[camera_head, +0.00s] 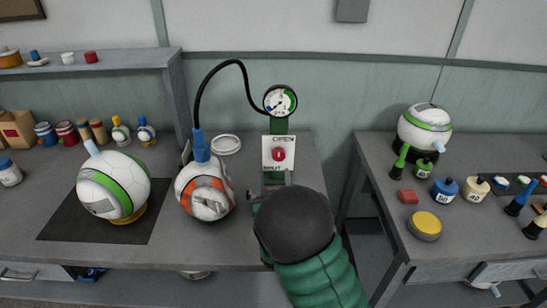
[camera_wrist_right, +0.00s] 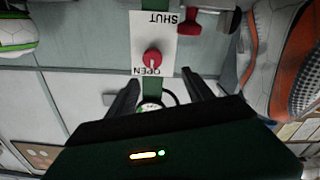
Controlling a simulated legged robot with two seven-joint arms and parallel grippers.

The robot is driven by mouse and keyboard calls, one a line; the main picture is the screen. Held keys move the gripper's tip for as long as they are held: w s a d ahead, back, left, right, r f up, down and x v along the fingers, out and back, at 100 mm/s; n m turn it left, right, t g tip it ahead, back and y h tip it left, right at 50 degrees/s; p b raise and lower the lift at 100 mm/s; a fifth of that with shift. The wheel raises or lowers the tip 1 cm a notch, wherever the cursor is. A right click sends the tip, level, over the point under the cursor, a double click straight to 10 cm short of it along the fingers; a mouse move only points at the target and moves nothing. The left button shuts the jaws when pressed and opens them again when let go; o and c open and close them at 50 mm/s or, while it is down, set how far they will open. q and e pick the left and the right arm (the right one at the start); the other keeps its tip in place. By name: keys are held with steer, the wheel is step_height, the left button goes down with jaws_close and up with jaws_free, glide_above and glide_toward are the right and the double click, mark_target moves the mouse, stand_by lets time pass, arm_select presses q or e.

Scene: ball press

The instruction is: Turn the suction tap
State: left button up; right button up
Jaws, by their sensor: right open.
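The red suction tap (camera_head: 279,154) sits on a white plate (camera_head: 268,143) marked OPEN at the top and SHUT at the bottom, below a round gauge (camera_head: 280,101). In the right wrist view the scene is upside down, and the tap (camera_wrist_right: 151,57) shows just beyond my right gripper (camera_wrist_right: 160,77). Its two dark fingers are open, apart and empty, pointing at the plate. I cannot tell which word the tap points to. In the head view my dark wrist and green arm hide most of this gripper. My left gripper is out of view.
An orange-and-white ball (camera_head: 205,190) under a blue nozzle (camera_head: 200,145) stands just left of the tap post. A black hose (camera_head: 199,95) arches from nozzle to gauge. A green-and-white ball (camera_head: 113,185) lies farther left. The right table (camera_head: 385,168) holds small bottles.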

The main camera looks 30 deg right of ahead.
mark_target(279, 158)
steer(key=w+d, duration=0.4)
steer(key=d, duration=0.1)
steer(key=w+d+f, duration=0.1)
steer(key=w+d, duration=0.2)
steer(key=shift+w+f, duration=0.1)
steer(key=shift+w+a+r, duration=0.1)
steer(key=shift+w+r, duration=0.1)
steer(key=shift+w, duration=0.65)
steer(key=shift+w+a+r, duration=0.1)
steer(key=shift+a+r, duration=0.15)
steer(key=shift+a, duration=0.35)
steer(key=shift+d+f, duration=0.3)
steer(key=shift+d, duration=0.45)
steer(key=c, duration=0.6)
steer(key=shift+c, duration=1.3)
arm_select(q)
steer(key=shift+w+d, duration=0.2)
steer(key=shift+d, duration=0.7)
arm_select(e)
steer(key=shift+w+a, duration=0.1)
steer(key=shift+a, duration=0.1)
jaws_close()
